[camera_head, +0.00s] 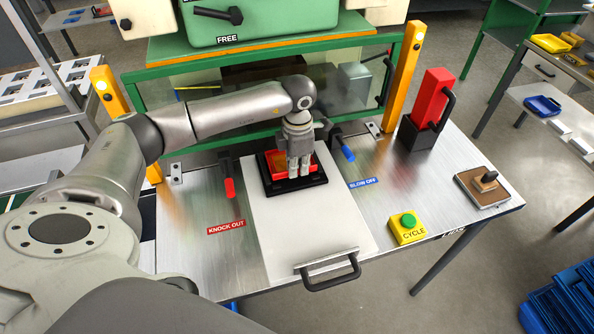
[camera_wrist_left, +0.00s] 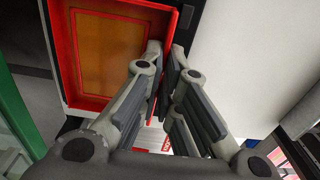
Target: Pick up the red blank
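The red blank (camera_head: 278,159) is a shallow red tray shape with an orange-brown floor. It sits in a black die (camera_head: 268,183) on the white sliding plate in the head view. In the left wrist view the blank (camera_wrist_left: 85,97) fills the upper left. My left gripper (camera_head: 298,172) points down at the blank's right side. In the wrist view its fingertips (camera_wrist_left: 166,58) are close together, one on each side of the blank's right wall, and appear shut on it. The fingers hide part of that wall. My right gripper is not in view.
The green press frame (camera_head: 270,130) stands behind the die, with orange posts (camera_head: 404,65) at its sides. A red lever (camera_head: 229,187) and a blue lever (camera_head: 347,153) flank the plate. A red block (camera_head: 430,97) and the yellow cycle button box (camera_head: 407,230) stand right. The plate's front is clear.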

